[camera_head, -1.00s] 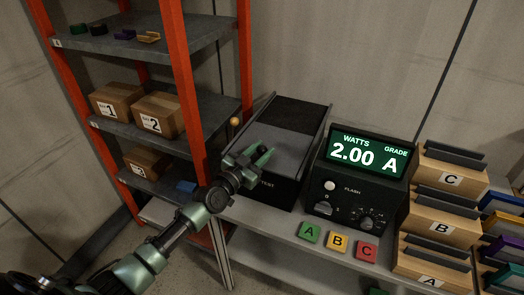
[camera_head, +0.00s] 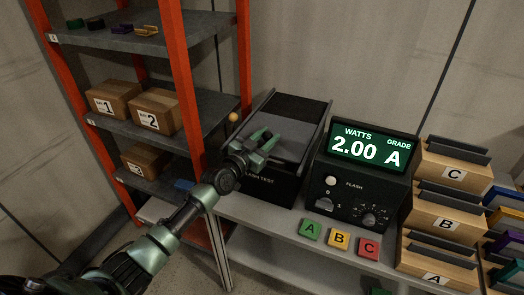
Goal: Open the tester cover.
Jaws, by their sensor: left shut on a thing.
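The tester is a black box marked FLASH TEST (camera_head: 260,177), standing on the bench. Its dark grey cover (camera_head: 296,129) lies over the top, and its near edge appears slightly raised, with a dark gap above the front panel. My left gripper (camera_head: 265,138) is at the near left part of the cover, its green fingers shut on the cover. The exact grip point is hidden by the fingers and wrist. My right gripper is not in view.
A meter (camera_head: 362,175) reading 2.00 A stands close to the right of the tester. Green (camera_head: 311,230), yellow and red (camera_head: 369,248) lettered tiles lie in front. Lettered bins (camera_head: 446,222) stand at the right. An orange-post shelf rack (camera_head: 180,80) rises close on the left.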

